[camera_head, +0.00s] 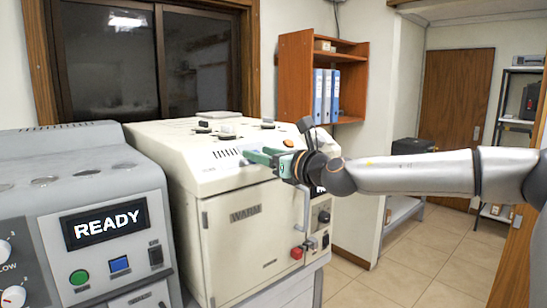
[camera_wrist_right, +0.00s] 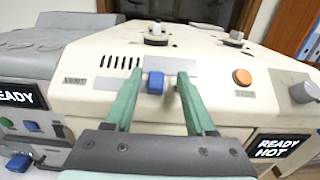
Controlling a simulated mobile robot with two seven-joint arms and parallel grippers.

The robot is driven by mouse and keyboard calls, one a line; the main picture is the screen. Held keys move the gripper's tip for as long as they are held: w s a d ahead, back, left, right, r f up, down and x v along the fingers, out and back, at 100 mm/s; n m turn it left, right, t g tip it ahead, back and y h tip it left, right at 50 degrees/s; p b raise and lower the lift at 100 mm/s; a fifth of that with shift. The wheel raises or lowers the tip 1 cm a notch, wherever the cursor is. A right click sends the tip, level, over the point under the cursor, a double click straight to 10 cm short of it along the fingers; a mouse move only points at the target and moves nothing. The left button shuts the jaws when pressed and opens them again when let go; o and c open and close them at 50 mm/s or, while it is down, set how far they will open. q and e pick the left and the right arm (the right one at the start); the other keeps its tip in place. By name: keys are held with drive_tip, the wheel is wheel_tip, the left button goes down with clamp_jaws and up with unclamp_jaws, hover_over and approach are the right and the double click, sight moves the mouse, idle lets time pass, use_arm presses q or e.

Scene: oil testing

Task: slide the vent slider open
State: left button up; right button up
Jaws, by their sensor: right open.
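The vent slider is a small blue knob (camera_wrist_right: 155,82) on a grey plate (camera_wrist_right: 170,65) on the sloped front of the cream machine (camera_head: 188,157). In the right wrist view the VENT label (camera_wrist_right: 75,81) and a row of dark slots (camera_wrist_right: 119,62) lie left of it. My right gripper (camera_wrist_right: 159,75) is open, with one green finger on each side of the blue knob; I cannot tell whether either touches it. In the head view my right gripper (camera_head: 256,156) reaches in from the right at the machine's top front edge, where the blue knob is hidden. My left gripper is not in view.
An orange button (camera_wrist_right: 242,76) and a grey knob (camera_wrist_right: 305,91) are right of the slider. A READY HOT display (camera_wrist_right: 278,146) is below them. A grey machine with a READY display (camera_head: 104,223) stands at left. The WARM door (camera_head: 246,240) is below my gripper.

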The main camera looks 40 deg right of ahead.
drive_tip(key=s+b, duration=0.1)
drive_tip(key=s, duration=1.1)
drive_tip(key=shift+s+d+b, duration=0.2)
drive_tip(key=shift+d+b, duration=0.2)
drive_tip(key=shift+d, duration=0.05)
drive_tip(key=shift+f, duration=0.1)
idle(0.3)
